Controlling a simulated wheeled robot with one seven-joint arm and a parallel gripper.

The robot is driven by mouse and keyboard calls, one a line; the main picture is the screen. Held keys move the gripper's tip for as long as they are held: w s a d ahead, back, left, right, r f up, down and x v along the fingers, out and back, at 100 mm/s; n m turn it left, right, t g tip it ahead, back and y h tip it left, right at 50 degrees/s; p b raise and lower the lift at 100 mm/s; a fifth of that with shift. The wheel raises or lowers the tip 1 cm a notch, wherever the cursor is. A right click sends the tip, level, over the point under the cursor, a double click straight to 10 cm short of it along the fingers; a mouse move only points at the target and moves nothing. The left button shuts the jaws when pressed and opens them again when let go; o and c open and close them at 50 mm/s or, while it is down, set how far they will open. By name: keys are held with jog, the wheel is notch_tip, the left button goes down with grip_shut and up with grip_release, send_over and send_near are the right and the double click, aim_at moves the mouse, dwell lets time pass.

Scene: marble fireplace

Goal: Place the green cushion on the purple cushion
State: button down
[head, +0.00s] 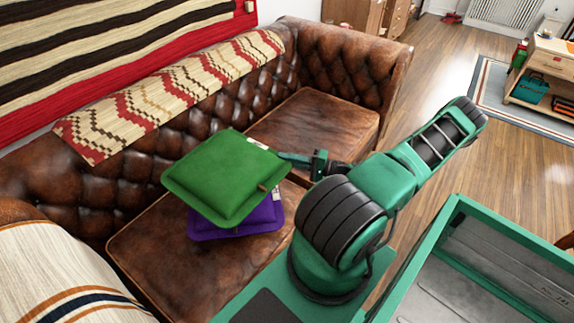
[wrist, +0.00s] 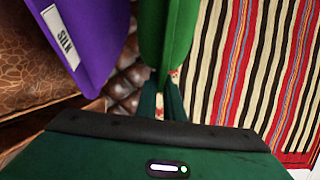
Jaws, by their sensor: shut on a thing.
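The green cushion (head: 226,172) is in my gripper (head: 286,158), which is shut on its right edge. In the head view it overlaps most of the purple cushion (head: 262,217), hiding much of it. The purple cushion lies on the brown leather sofa seat (head: 150,262). In the wrist view the green cushion (wrist: 166,35) is between my fingers (wrist: 160,90). The purple cushion (wrist: 85,30), with a white "SILK" label, is to its left. A gap shows between the two there, so the green cushion is held above the purple one, at least on this side.
The tufted sofa backrest (head: 120,190) stands behind the cushions, with a zigzag throw (head: 175,90) over it. A striped cloth covers the near armrest (head: 55,275). The right half of the seat (head: 315,130) is clear. A striped hanging (head: 100,50) is on the wall.

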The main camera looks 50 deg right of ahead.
jog(key=shift+w+d+f, duration=0.1)
jog(key=shift+d+f, duration=0.05)
jog(key=shift+f, duration=0.6)
jog(key=shift+w+d+f, duration=0.1)
jog(key=shift+w+f, duration=0.05)
jog(key=shift+f, duration=0.6)
jog(key=shift+w+d+f, duration=0.1)
jog(key=shift+d+f, duration=0.05)
jog(key=shift+f, duration=0.7)
jog(key=c, duration=1.9)
grip_release()
jog(key=shift+s, duration=0.1)
